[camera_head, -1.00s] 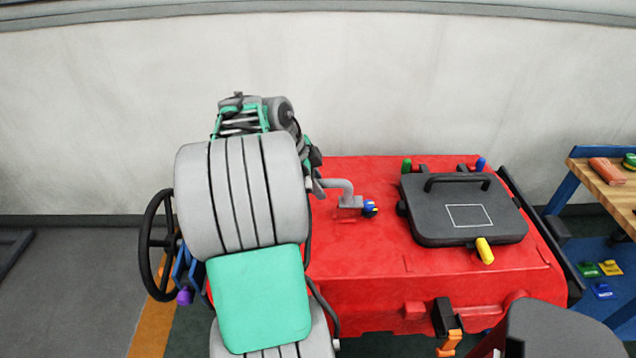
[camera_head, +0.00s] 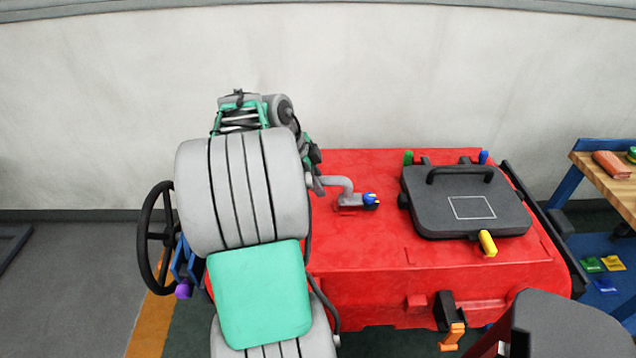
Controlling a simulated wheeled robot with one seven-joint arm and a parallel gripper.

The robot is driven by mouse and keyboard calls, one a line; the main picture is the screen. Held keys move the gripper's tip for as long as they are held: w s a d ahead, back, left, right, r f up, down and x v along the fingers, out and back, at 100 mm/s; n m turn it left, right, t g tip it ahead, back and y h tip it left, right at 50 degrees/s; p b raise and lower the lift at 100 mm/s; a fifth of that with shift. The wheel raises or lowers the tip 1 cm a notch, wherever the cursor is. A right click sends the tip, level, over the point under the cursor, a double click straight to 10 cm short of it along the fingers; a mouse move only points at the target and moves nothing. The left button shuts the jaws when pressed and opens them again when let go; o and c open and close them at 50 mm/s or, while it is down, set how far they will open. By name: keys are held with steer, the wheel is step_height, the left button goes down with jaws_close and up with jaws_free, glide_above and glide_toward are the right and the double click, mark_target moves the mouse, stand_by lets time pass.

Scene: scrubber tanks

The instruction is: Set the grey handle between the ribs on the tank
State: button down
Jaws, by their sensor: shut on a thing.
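The grey handle (camera_head: 342,184) is a bent bar with a flat block-like foot. My gripper (camera_head: 316,184) is shut on its left end, mostly hidden behind my arm. Low red raised edges (camera_head: 350,209) show around the foot and look like the ribs. The foot partly covers them, so I cannot tell whether it rests between them or hovers just above.
A dark grey lid (camera_head: 465,205) with a black handle and a yellow latch lies on the tank to the right. A black steering wheel (camera_head: 143,240) is at the left. A wooden-topped bench (camera_head: 615,190) stands at the far right. The tank's front top is clear.

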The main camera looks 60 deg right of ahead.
steer(key=shift+f+b, duration=0.7)
steer(key=shift+b, duration=0.05)
steer(key=shift+f+b, duration=0.45)
steer(key=shift+b, duration=0.05)
stand_by(0.3)
steer(key=shift+r, duration=0.1)
stand_by(0.5)
steer(key=c, duration=1.1)
jaws_free()
